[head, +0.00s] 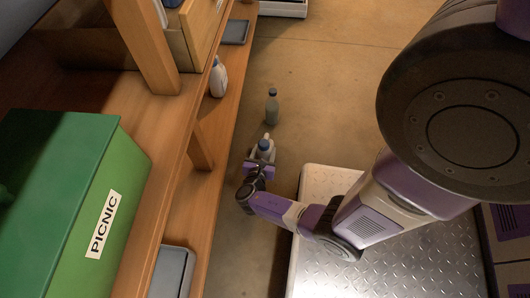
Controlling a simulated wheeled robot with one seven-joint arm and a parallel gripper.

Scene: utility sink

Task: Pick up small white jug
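A small white jug with a blue cap (264,146) is low beside the shelf, near the picture's middle. My gripper (261,164) is right at its near side and hides its lower part. The fingers are too small and covered to show whether they are open or shut, or whether they touch the jug. Another white bottle with a blue-grey cap (218,79) stands upright on the lower wooden shelf, farther away and to the left.
A grey-green bottle with a dark cap (272,108) stands on the floor just beyond the jug. The wooden shelf (194,160) runs along the left, with a green PICNIC box (55,190) and a grey tray (172,272). Floor to the upper right is clear.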

